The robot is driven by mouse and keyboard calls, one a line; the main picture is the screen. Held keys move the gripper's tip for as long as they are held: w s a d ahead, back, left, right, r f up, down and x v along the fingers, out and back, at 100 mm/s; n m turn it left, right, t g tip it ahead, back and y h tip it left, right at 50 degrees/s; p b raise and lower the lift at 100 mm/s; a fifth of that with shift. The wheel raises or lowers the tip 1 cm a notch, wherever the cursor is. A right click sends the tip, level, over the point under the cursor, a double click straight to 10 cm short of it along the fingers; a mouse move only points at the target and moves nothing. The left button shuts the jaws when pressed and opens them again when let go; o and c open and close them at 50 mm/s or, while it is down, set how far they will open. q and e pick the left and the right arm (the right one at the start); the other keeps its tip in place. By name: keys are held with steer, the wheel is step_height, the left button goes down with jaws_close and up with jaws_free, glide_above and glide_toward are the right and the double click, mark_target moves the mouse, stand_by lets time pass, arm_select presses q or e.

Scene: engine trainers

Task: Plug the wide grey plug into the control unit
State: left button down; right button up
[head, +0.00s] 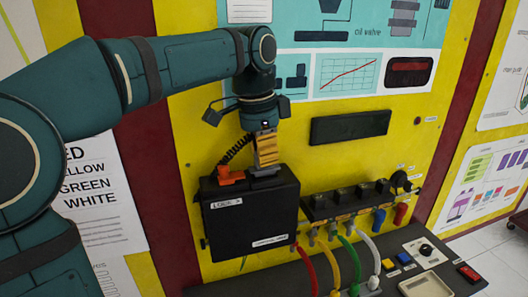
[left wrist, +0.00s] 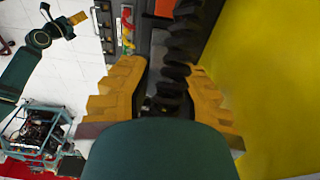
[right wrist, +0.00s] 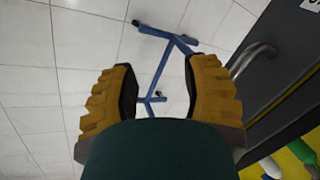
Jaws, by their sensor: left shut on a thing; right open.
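The control unit (head: 250,213) is a black box on the yellow panel, with white labels on its front. My left gripper (head: 266,160) points down at the unit's top right part. It is shut on the wide grey plug (head: 265,171), which shows just below the fingers at the box's top edge. I cannot tell whether the plug is seated or only touching. In the left wrist view, a dark ribbed cable runs between the fingers (left wrist: 166,88), and the plug is mostly hidden. My right gripper (right wrist: 158,85) is open and empty, above the tiled floor.
An orange connector (head: 231,175) sits on the unit just left of the grey plug. A black ribbed cable (head: 238,150) rises behind. A row of black coils (head: 345,198) with coloured hoses stands to the right. In the right wrist view, a blue stand leg (right wrist: 165,60) shows beyond the fingers.

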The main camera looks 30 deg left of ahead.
arm_select(q)
steer(key=shift+f+b, duration=0.4)
steer(key=shift+f, duration=0.25)
steer(key=c, duration=1.3)
jaws_free()
steer(key=shift+r, duration=0.1)
steer(key=shift+s+a+r+p, duration=0.1)
steer(key=shift+s+r+p, duration=0.05)
steer(key=shift+r+p, duration=1.2)
steer(key=shift+s+a+r+p, duration=0.1)
steer(key=shift+r+p, duration=1.15)
steer(key=shift+r, duration=0.1)
steer(key=shift+r+p, duration=0.7)
steer(key=shift+p, duration=0.1)
steer(key=shift+f, duration=0.1)
steer(key=o, duration=0.7)
